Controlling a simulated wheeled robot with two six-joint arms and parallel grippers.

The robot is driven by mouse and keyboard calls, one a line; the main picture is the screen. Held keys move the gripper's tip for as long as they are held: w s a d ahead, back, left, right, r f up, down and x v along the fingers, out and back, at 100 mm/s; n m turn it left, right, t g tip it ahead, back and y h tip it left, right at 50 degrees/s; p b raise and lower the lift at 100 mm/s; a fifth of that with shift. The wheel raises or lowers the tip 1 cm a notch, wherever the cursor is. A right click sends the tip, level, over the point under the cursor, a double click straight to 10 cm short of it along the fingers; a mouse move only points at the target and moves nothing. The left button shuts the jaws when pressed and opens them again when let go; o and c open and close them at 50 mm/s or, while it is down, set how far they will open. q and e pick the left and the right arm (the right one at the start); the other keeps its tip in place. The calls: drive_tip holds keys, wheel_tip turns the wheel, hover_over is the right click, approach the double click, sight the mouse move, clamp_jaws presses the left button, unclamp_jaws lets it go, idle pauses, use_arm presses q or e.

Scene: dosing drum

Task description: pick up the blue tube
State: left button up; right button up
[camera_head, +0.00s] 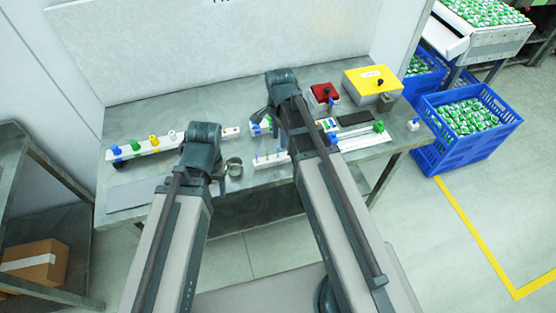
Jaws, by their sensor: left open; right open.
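Several small blue parts show, and I cannot tell which is the blue tube. One blue piece (116,150) stands at the left end of a white strip (143,151), beside green, yellow and white pieces. Another blue piece (333,138) is on a strip at the right, left of a green piece (378,126). A white rack (270,160) with thin upright pieces stands at the front middle. My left gripper (203,147) is over the table's left-middle, right of the white strip. My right gripper (284,92) is farther back, left of the red box. Both are open; their fingertips are largely hidden.
A red box (323,92) and a yellow box (372,80) stand at the back right of the grey table (235,105). A metal ring-like item (234,166) lies near the front edge. Blue crates (450,150) stand right of the table. The back left tabletop is clear.

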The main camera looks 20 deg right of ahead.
sight(278, 148)
use_arm(q)
drive_tip(key=shift+f, duration=0.6)
use_arm(e)
drive_tip(key=shift+f, duration=0.65)
use_arm(q)
drive_tip(key=shift+f, duration=0.1)
use_arm(e)
drive_tip(key=f+b, duration=0.1)
drive_tip(key=b, duration=0.1)
drive_tip(key=f+b, duration=0.1)
drive_tip(key=f, duration=0.1)
drive_tip(key=f+b, duration=0.2)
drive_tip(key=shift+w+a+f+b, duration=0.15)
drive_tip(key=shift+w+b, duration=0.1)
drive_tip(key=shift+b, duration=0.1)
use_arm(q)
wheel_tip(278, 148, down, 5)
use_arm(e)
clamp_jaws()
